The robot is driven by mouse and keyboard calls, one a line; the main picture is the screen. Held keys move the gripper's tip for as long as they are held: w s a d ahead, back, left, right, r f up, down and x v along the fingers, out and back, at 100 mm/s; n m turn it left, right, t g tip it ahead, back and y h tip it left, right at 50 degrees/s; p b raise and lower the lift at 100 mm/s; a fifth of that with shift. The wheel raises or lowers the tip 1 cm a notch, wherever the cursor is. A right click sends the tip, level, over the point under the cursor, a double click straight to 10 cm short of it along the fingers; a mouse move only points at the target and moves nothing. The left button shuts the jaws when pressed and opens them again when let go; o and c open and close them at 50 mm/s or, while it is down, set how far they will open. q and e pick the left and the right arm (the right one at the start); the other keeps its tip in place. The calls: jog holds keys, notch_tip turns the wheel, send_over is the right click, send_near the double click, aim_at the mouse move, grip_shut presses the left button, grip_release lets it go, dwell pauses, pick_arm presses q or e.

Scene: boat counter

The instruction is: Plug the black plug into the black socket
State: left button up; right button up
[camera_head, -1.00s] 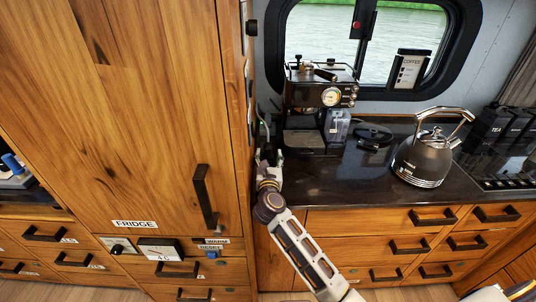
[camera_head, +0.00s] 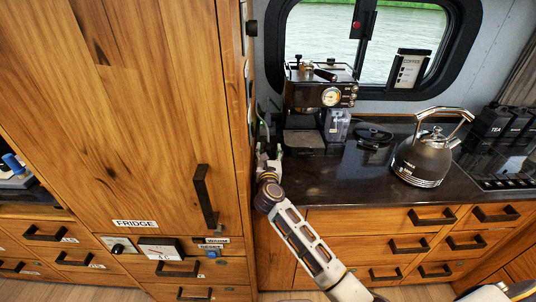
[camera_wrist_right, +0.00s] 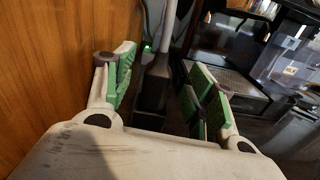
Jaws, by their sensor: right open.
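My right gripper (camera_head: 268,152) is at the left end of the dark counter, close beside the wooden fridge cabinet. In the right wrist view its green-padded fingers (camera_wrist_right: 163,76) are spread apart. A dark block (camera_wrist_right: 152,84), which looks like the black plug, shows between and beyond the fingers, with a grey cable rising behind it. I cannot tell whether the pads touch it. A small green light (camera_wrist_right: 148,47) glows beside the cable near the cabinet. I cannot make out the black socket clearly. My left gripper is not in view.
The fridge cabinet (camera_head: 130,120) closes off the left side. A coffee machine (camera_head: 320,100) stands just right of my right gripper. A kettle (camera_head: 422,160) and a black lid-like disc (camera_head: 374,134) are farther right. The counter's front middle (camera_head: 340,180) is clear.

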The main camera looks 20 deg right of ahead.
aim_at(268, 146)
jog(key=shift+x, duration=2.15)
jog(key=shift+r, duration=0.1)
jog(key=c, duration=1.1)
jog(key=shift+r+p, duration=0.1)
jog(key=shift+p, duration=0.25)
